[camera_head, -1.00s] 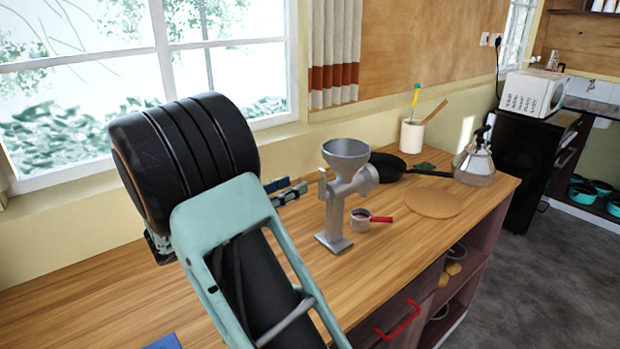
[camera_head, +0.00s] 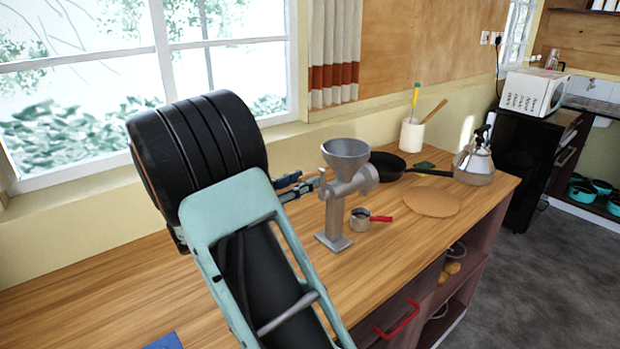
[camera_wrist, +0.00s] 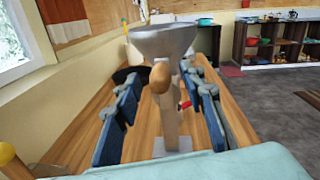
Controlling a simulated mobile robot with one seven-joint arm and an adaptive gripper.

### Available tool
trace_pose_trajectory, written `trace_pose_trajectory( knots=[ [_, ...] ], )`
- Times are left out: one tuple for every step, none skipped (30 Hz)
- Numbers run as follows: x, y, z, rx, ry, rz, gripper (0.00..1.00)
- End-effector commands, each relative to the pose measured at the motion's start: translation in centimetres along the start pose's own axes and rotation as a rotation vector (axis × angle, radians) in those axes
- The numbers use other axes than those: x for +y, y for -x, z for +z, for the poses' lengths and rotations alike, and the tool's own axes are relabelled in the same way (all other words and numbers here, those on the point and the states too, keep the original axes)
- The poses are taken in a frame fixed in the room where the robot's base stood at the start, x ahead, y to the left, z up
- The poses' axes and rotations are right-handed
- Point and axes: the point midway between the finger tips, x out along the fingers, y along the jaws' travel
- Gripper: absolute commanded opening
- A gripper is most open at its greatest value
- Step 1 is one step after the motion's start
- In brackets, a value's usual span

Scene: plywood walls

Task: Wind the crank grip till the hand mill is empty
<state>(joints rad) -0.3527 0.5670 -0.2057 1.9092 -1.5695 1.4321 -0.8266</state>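The grey metal hand mill (camera_head: 345,190) stands upright on the wooden counter, its funnel hopper on top; it also fills the middle of the wrist view (camera_wrist: 165,42). The inside of the hopper cannot be made out. The brown crank grip (camera_wrist: 160,78) points at the wrist camera, in front of the mill's column. My gripper (camera_wrist: 161,88) is open, with one blue-grey finger on each side of the grip and gaps showing. In the head view my gripper (camera_head: 302,187) is just left of the mill, partly hidden by my arm. A small metal cup with a red handle (camera_head: 361,218) sits beside the mill's base.
A dark pan (camera_head: 386,166), a round board (camera_head: 431,202) and a kettle (camera_head: 474,163) stand to the right of the mill. A utensil holder (camera_head: 412,135) is by the wall. The counter's near left is mostly clear, with a blue item (camera_head: 165,342) at its front edge.

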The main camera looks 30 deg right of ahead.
Motion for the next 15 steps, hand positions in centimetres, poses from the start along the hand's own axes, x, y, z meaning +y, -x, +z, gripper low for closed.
trace_pose_trajectory(
  knots=[
    [0.0,-0.3,0.0,0.0,0.0,-0.001,0.37],
    [0.0,-0.4,0.0,0.0,0.0,-0.002,0.37],
    [-0.1,-0.6,0.0,0.0,0.0,-0.002,0.37],
    [-0.1,-0.7,0.0,0.0,0.0,-0.002,0.37],
    [-0.1,-0.8,0.0,0.0,0.0,-0.002,0.37],
    [0.0,-0.9,0.0,0.0,-0.001,-0.002,0.37],
    [0.0,-1.1,0.0,0.001,-0.001,-0.002,0.37],
    [0.0,-1.2,0.0,0.001,-0.001,-0.001,0.37],
    [0.0,-1.3,0.0,0.001,-0.001,-0.001,0.37],
    [0.0,-1.4,0.0,0.001,-0.001,-0.001,0.37],
    [0.0,-1.6,0.0,0.001,-0.001,-0.001,0.37],
    [0.0,-1.7,0.0,0.001,-0.001,-0.001,0.37],
    [0.0,-1.8,0.0,0.0,-0.001,-0.001,0.37],
    [0.0,-1.9,0.0,0.0,-0.001,-0.001,0.37],
    [0.0,-2.0,0.0,0.0,-0.001,-0.001,0.37]
  ],
)
